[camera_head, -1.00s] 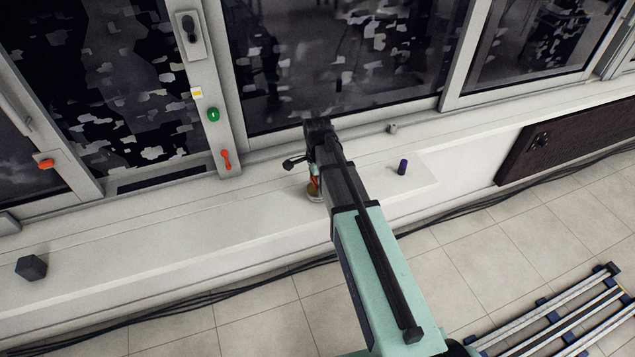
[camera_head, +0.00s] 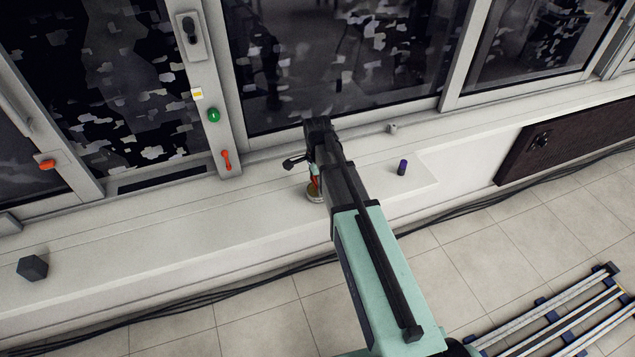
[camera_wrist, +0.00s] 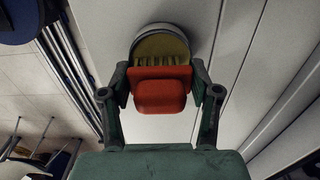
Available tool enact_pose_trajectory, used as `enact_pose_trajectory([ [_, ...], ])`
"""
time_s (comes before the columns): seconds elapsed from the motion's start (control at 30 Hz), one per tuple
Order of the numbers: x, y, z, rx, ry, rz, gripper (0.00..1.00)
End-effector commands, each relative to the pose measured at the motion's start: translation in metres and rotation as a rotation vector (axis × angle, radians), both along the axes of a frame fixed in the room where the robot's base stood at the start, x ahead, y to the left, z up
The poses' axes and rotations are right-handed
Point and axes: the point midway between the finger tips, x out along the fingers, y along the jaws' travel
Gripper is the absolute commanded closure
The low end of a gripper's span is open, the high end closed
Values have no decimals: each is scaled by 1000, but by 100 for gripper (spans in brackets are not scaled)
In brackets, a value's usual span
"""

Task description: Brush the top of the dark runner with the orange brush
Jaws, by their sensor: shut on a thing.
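The orange brush (camera_wrist: 160,94) is between the two fingers of my gripper (camera_wrist: 160,80) in the wrist view. Its pale bristles point away from me, into or just over a round grey-rimmed dish with a yellowish inside (camera_wrist: 160,44). I cannot tell whether the bristles touch what is in the dish. In the head view the dish (camera_head: 315,196) stands on the white ledge, and my gripper (camera_head: 315,174) is above it, mostly hidden by my arm. The dark runner (camera_head: 162,179) looks to be the dark slot at the foot of the left window, left of my gripper.
A dark block (camera_head: 32,268) sits at the ledge's left end. A purple-topped cylinder (camera_head: 403,167) and a small grey knob (camera_head: 392,128) are right of my arm. The window post carries an orange handle (camera_head: 226,160) and a green button (camera_head: 214,115).

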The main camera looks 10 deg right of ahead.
Motion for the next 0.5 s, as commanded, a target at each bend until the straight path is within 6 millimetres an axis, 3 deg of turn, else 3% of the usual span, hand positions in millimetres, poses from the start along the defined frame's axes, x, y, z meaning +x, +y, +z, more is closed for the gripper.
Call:
enact_pose_trajectory([
  [0.5,0,0,42,0,-2,0,66],
])
